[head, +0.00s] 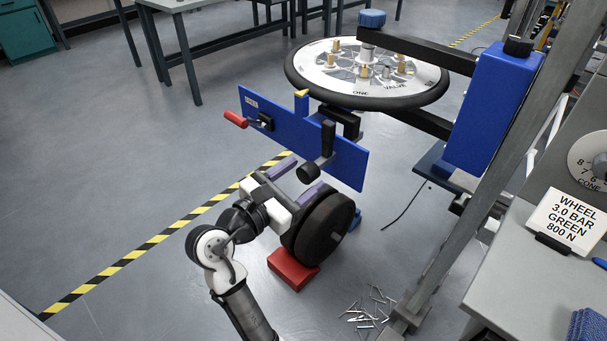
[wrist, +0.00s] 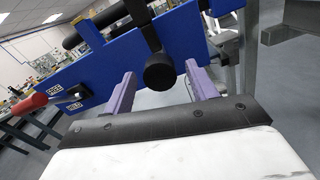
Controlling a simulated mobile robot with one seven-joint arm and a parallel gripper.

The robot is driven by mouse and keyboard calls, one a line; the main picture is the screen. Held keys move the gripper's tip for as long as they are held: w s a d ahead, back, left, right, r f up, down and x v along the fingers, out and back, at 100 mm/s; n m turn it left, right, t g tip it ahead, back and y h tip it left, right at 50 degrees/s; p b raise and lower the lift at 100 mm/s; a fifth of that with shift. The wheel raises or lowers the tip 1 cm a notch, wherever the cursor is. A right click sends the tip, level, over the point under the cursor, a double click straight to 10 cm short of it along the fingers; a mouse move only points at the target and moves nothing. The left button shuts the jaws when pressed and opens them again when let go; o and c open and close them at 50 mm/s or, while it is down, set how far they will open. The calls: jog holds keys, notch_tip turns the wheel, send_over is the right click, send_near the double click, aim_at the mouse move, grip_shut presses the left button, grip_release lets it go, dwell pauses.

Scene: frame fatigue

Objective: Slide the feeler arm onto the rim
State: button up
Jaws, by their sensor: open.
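The wheel lies flat with a black rim (head: 300,82) around a pale printed disc in the head view. Just below its near side is a tilted blue plate (head: 347,163), which I take for part of the feeler arm assembly. A black upright and round black knob (head: 308,173) stand on its face. The knob also shows in the wrist view (wrist: 158,76). My gripper (head: 311,171) is open, its two purple fingers on either side of the knob. I cannot tell whether they touch it. Contact between arm and rim is unclear.
A red-handled lever (head: 236,119) sits at the plate's left end, by FREE and HELD labels (wrist: 68,98). A blue post with a yellow top (head: 301,99) rises behind the plate. A blue column (head: 495,110) stands right. A red block (head: 292,270) and loose metal pieces (head: 368,308) lie on the floor.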

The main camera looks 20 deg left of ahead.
jog(key=shift+w+d, duration=0.2)
jog(key=shift+w, duration=0.4)
